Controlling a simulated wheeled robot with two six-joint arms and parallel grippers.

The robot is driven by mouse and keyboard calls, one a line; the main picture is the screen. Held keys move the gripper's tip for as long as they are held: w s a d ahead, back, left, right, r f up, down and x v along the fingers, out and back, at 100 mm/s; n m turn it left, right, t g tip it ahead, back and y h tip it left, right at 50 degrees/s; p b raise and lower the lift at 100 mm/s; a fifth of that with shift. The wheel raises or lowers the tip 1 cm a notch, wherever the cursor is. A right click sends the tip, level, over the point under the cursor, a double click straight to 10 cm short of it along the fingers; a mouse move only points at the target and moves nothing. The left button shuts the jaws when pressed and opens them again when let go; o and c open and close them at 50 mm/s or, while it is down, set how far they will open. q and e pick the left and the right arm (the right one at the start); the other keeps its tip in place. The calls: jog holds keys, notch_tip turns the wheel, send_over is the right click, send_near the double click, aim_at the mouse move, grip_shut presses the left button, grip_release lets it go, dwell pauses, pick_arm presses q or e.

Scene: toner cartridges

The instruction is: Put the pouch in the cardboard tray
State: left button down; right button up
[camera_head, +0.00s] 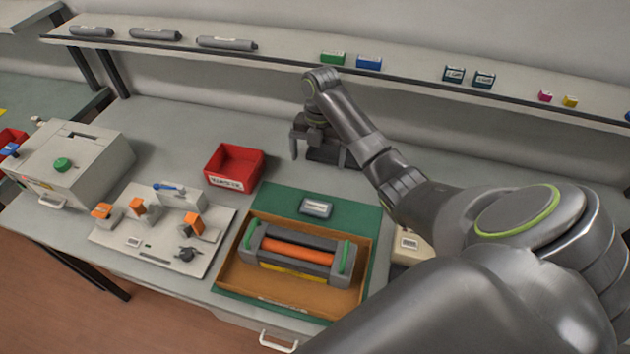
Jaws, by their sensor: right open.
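The cardboard tray (235,276) is brown and shallow and lies on the green mat. A toner cartridge (294,251) with an orange roller and green ends sits in it. A small grey-blue packet with a pale label, which looks like the pouch (316,207), lies on the mat just behind the tray, outside it. My right gripper (322,155) is open at the back of the table, beyond the pouch and apart from it. The arm partly hides it, and I see nothing held between its fingers. My left gripper is not in view.
A red bin (234,167) stands left of the mat (366,222). A light fixture plate (150,245) with orange parts and a grey machine (68,163) are further left. A shelf (290,55) with cartridges and small boxes runs along the back. My right arm covers the right side.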

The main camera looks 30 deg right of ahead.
jog(key=b, duration=0.7)
send_near(316, 207)
notch_tip(316, 207, down, 3)
jog(key=b, duration=0.3)
jog(key=shift+w+a+f+b, duration=0.1)
jog(key=shift+w+b, duration=0.05)
jog(key=shift+b, duration=0.2)
jog(key=shift+a+f+b, duration=0.1)
jog(key=shift+f+b, duration=0.55)
jog(key=shift+f, duration=0.1)
jog(key=f+b, duration=0.1)
jog(key=s+f, duration=0.1)
jog(key=shift+a+f+b, duration=0.1)
jog(key=shift+f+b, duration=0.15)
jog(key=shift+b, duration=0.1)
jog(key=shift+a+f+p, duration=0.1)
jog(key=shift+f+p, duration=0.4)
jog(key=shift+f, duration=0.25)
jog(key=c, duration=1)
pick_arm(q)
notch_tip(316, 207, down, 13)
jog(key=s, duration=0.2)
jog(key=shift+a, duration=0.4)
pick_arm(e)
jog(key=shift+r, duration=0.1)
